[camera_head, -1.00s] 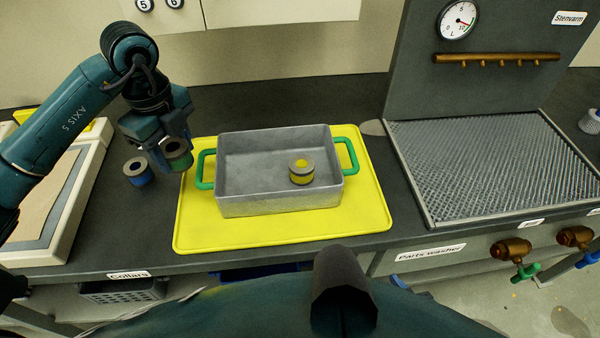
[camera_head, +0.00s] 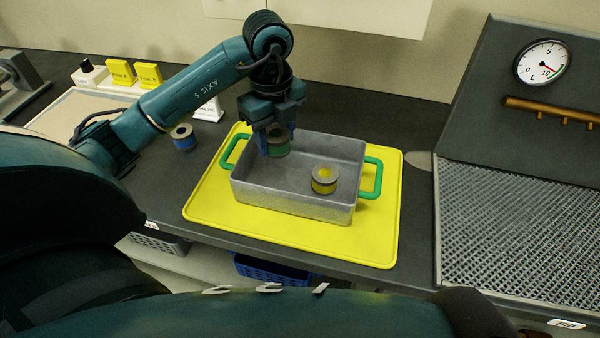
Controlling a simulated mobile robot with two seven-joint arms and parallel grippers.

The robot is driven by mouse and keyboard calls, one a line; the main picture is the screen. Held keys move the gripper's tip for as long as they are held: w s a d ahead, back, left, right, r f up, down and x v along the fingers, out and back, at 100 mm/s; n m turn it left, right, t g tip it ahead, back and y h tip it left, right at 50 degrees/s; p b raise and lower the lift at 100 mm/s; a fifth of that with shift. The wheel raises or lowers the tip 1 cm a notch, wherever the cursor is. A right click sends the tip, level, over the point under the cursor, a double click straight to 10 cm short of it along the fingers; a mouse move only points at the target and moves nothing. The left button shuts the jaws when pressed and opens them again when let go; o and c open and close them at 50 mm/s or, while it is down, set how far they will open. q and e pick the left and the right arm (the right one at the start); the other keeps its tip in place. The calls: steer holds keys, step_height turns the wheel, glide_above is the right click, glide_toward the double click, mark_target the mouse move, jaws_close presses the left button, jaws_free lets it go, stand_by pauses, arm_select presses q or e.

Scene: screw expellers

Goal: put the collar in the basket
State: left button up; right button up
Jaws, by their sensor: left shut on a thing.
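The basket has green handles and stands on a yellow mat. A grey collar with a yellow band (camera_head: 324,181) is inside the basket at the right. A grey collar with a blue band (camera_head: 184,137) stands on the dark counter left of the mat. My right gripper is not in view.
The yellow mat (camera_head: 215,200) lies under the basket. A metal grid (camera_head: 520,225) and a gauge panel (camera_head: 480,120) are at the right. Yellow boxes (camera_head: 135,74) stand at the back left. Crates (camera_head: 270,270) sit below the counter.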

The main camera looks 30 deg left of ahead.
mark_target(274, 132)
arm_select(q)
step_height(274, 132, down, 3)
steer(key=shift+s+a+f, duration=0.1)
steer(key=shift+a+f, duration=0.05)
steer(key=shift+f, duration=0.6)
step_height(274, 132, down, 3)
steer(key=shift+f, duration=0.35)
steer(key=o, duration=1.1)
steer(key=shift+r, duration=0.15)
step_height(274, 132, up, 11)
steer(key=shift+r+p, duration=0.15)
steer(key=shift+p, duration=0.4)
steer(key=shift+r, duration=0.35)
